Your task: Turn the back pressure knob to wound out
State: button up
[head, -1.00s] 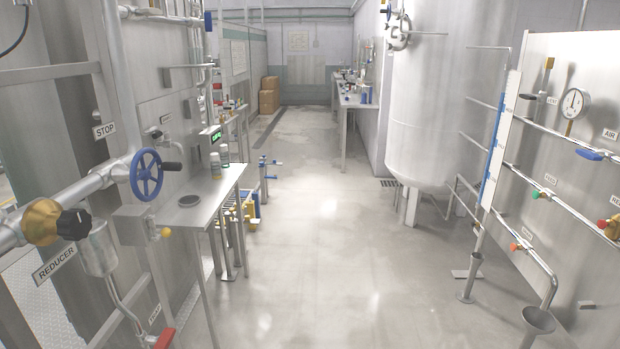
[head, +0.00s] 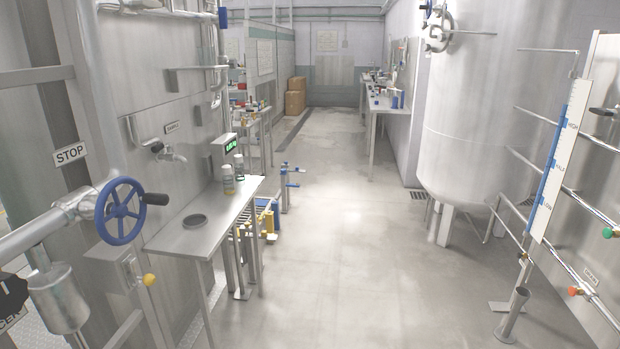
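No knob labelled back pressure can be made out in the head view. A blue handwheel (head: 121,211) with a black handle sits on the pipe at the left. On the right panel, a green knob (head: 609,232) and a red-orange knob (head: 575,291) sit on the pipes; their labels are too small or out of view.
A steel side table (head: 217,222) with bottles juts from the left wall. A large tank (head: 465,130) stands at the right, with a floor funnel stand (head: 513,310) near it. The central floor (head: 335,240) is clear up to the boxes (head: 296,95) at the back.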

aim_at(232, 63)
jog(key=u, duration=0.25)
jog(key=i, duration=0.8)
jog(key=u, duration=0.45)
jog(key=i, duration=0.6)
jog(key=u, duration=0.85)
jog(key=k, duration=0.2)
jog(key=u, duration=2.85)
